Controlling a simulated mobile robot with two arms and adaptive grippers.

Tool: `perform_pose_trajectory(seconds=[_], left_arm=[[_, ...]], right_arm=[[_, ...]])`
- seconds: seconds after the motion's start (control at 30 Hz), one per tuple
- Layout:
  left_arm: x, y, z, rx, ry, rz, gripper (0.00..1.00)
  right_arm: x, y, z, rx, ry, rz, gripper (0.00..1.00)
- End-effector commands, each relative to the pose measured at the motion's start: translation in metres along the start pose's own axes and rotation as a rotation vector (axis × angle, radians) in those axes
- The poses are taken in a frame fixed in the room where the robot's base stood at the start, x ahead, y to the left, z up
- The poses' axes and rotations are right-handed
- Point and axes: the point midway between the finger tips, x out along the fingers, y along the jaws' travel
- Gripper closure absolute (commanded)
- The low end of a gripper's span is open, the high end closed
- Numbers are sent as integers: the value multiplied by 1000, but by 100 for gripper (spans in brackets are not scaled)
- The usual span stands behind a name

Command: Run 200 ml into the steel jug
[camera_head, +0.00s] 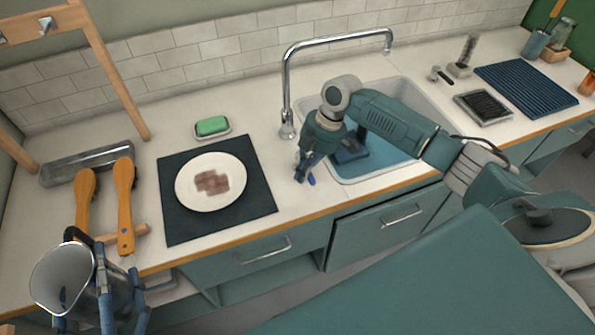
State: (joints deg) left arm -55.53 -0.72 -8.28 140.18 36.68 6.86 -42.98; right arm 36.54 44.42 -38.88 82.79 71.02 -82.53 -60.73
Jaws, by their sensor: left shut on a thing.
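The steel jug (62,277) is at the lower left of the head view, its wide mouth facing up and toward the camera. My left gripper (92,290) is shut on the jug, with blue fingers against its side. The jug is held in front of the counter's front edge. The chrome tap (287,90) stands behind the sink, its spout reaching right over the basin. No water stream shows at the spout. My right gripper (306,168) points down beside the sink's left rim, in front of the tap base; its finger opening is unclear. The jug's level is not readable.
The sink (420,95) is partly hidden by my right arm. A white plate (228,200) with brown pieces lies on a dark mat (185,225). A green soap (211,126), orange-handled tools (124,200) and a metal tray (60,173) lie around it. A ribbed blue mat (525,85) is right.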

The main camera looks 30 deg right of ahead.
Motion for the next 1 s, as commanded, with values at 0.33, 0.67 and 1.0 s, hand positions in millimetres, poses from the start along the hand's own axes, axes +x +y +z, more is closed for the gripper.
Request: perform_pose_trajectory(seconds=[0.33,0.67,1.0], left_arm=[[0,0,-9,0,4,-2,47],[0,0,-9,0,4,-1,47],[0,0,-32,0,5,-2,47]], right_arm=[[-6,-1,9,3,-1,0,100],[-5,-1,17,4,-7,-1,100],[-1,-8,-14,3,-1,-1,100]])
